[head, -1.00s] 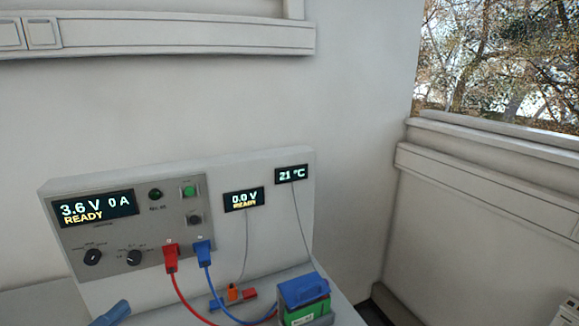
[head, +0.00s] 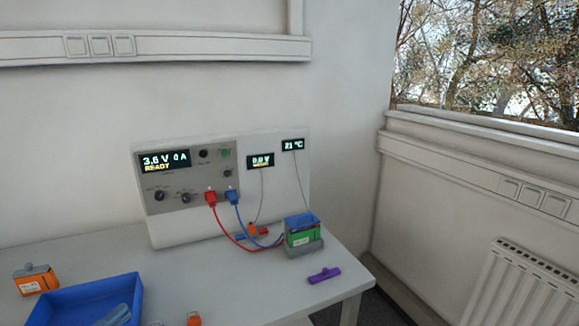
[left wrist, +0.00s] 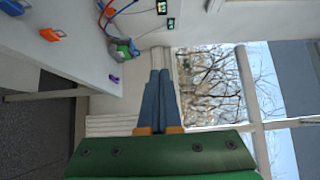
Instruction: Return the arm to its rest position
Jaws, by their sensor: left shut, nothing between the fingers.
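My right gripper is not in view. The battery cycler (head: 188,185) stands at the back of the table and its display reads 3.6 V, 0 A, READY. Red and blue leads run from it towards the green battery with a blue top (head: 303,232), which sits in a grey holder (head: 306,250).
The blue tray (head: 75,290) lies at the front left, with an orange battery (head: 36,281) beside it. A purple object (head: 324,275) lies near the right table edge. A small orange object (head: 194,319) is at the front. The table centre is clear.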

